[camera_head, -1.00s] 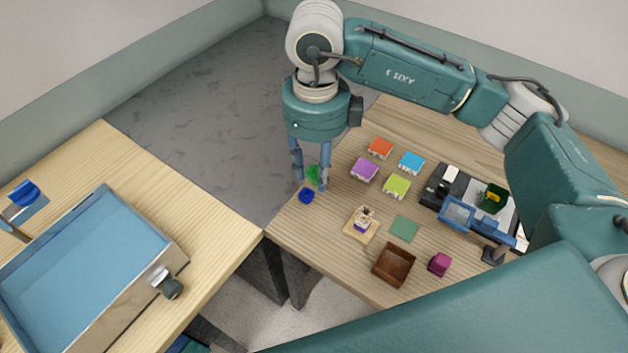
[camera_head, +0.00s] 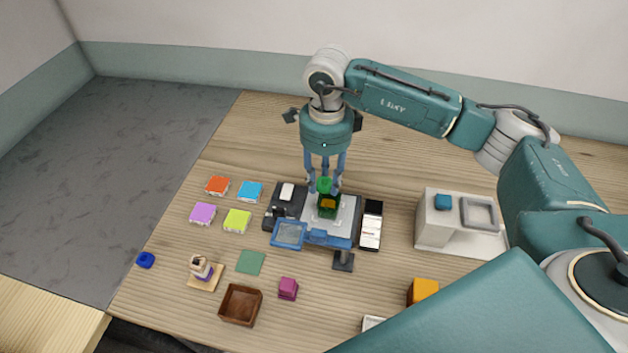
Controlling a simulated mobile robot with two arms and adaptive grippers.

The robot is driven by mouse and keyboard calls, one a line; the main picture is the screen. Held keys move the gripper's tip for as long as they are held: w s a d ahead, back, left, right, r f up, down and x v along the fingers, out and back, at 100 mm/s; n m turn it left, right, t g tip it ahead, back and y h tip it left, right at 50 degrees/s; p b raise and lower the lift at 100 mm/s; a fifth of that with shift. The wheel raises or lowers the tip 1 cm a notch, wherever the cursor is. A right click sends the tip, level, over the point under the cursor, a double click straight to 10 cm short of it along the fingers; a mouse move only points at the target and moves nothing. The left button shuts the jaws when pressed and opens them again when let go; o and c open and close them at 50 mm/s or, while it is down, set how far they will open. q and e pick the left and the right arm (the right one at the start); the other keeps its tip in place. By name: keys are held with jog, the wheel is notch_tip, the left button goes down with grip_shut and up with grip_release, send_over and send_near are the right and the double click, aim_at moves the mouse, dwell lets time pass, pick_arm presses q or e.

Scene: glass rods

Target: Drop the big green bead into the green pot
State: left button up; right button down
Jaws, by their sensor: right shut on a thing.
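My right gripper (camera_head: 324,188) points down over the middle of the table. It is shut on the big green bead (camera_head: 324,185), a bright green piece between its fingertips. The green pot (camera_head: 329,212) is a small dark green container directly below the bead, on a light plate of the black device. Something orange-yellow shows in the pot. The bead overlaps the pot's back rim in this view; I cannot tell whether they touch. My left gripper is out of view.
A blue-framed magnifier (camera_head: 289,234) stands in front of the pot, with a phone-like white panel (camera_head: 371,230) to its right.

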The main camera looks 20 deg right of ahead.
aim_at(330, 181)
jog(key=shift+d+f, duration=0.15)
jog(key=shift+d, duration=0.75)
jog(key=shift+a+f, duration=0.25)
jog(key=shift+f, duration=0.15)
jog(key=shift+f+b, duration=0.3)
jog(key=shift+b, duration=0.05)
jog(key=shift+d+f, duration=0.1)
jog(key=shift+f, duration=0.6)
jog(key=shift+f+b, duration=0.85)
jog(key=shift+b, duration=0.15)
jog(key=shift+f+b, duration=0.35)
jog(key=shift+f, duration=0.05)
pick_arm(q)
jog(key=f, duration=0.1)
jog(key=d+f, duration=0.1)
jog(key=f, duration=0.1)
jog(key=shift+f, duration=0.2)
pick_arm(e)
jog(key=c, duration=1.1)
grip_release()
